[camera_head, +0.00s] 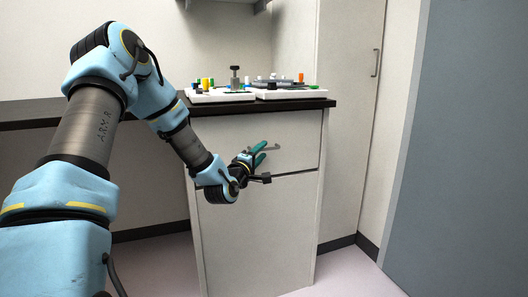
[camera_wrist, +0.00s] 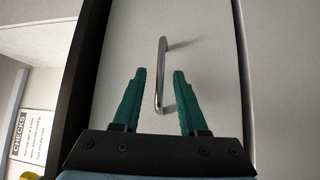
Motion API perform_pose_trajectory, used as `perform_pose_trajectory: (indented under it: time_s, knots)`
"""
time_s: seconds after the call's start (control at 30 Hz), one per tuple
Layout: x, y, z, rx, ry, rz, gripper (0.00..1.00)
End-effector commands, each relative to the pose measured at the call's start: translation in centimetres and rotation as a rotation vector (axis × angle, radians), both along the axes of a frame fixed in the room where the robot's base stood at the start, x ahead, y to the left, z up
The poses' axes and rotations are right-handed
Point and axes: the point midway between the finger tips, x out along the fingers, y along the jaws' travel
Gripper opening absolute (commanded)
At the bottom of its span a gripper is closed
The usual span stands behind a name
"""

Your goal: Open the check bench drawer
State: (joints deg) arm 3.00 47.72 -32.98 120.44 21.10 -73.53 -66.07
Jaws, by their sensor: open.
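The check bench drawer (camera_head: 300,138) is the pale front panel just under the dark bench top, and it looks shut. Its metal bar handle (camera_head: 272,148) sits near the middle of the panel. In the wrist view the handle (camera_wrist: 161,75) stands out from the drawer front (camera_wrist: 205,55). My gripper (camera_head: 262,153) is open in front of the drawer, its two green fingers pointing at the handle. In the wrist view my gripper (camera_wrist: 161,72) has one finger on each side of the handle's lower end, with a gap to both. Contact with the handle is not visible.
The bench top (camera_head: 318,104) carries white trays (camera_head: 290,94) with several small coloured parts. A pale panel (camera_head: 245,235) lies below the drawer. A tall cabinet door with a handle (camera_head: 375,63) stands at the right. The floor (camera_head: 345,275) in front is clear.

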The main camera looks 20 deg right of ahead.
Motion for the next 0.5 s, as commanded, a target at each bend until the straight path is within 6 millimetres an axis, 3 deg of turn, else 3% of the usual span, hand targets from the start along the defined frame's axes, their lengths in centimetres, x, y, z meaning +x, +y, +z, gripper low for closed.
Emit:
perform_pose_trajectory:
  time_s: [0.2,0.5]
  knots:
    - [1.3,-1.4,0.2,0.001,0.001,-0.001,0.42]
    - [1.5,-1.6,0.2,0.001,0.001,0.000,0.42]
